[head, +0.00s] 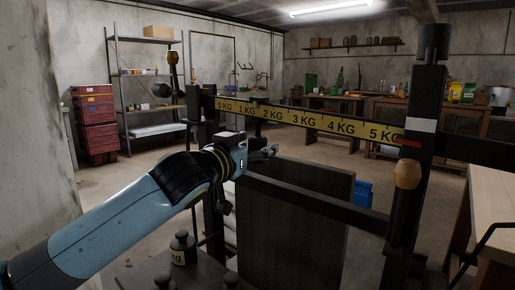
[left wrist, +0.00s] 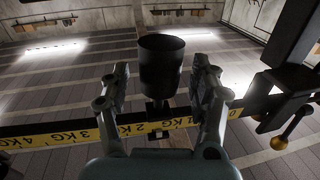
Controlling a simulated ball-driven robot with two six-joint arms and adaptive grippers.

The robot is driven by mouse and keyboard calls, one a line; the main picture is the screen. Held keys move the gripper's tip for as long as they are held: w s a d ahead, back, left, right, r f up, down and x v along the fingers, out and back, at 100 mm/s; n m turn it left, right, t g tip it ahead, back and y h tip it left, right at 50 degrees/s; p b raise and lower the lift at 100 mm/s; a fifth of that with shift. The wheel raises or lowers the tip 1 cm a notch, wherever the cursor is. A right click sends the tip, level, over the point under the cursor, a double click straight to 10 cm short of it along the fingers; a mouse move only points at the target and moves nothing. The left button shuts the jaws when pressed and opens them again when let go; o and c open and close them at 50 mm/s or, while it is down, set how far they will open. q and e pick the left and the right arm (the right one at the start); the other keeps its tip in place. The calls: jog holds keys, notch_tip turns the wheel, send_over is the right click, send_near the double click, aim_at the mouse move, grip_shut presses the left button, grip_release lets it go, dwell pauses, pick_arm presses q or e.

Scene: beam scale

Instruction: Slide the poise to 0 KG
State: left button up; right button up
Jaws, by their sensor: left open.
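The scale's beam (head: 320,122) carries a yellow strip running from 0 KG at the left to 5 KG at the right. In the left wrist view the strip (left wrist: 100,129) appears turned round, with higher numbers to the left. The poise (left wrist: 160,65), a black cylinder on a short stem, shows there between the 2 KG and 1 KG marks. My left gripper (head: 268,152) is just below the beam near 2 KG. Its open fingers (left wrist: 162,88) stand either side of the poise, with visible gaps.
A black post (head: 428,90) with a white band stands at the beam's right. A dark upright panel (head: 295,225) is below the beam. Black weights (head: 183,248) stand at the lower front. A wooden table (head: 496,205) is at the right; red crates (head: 95,120) stand far left.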

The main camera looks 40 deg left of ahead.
pick_arm(q)
jog(key=shift+w, duration=0.65)
grip_shut()
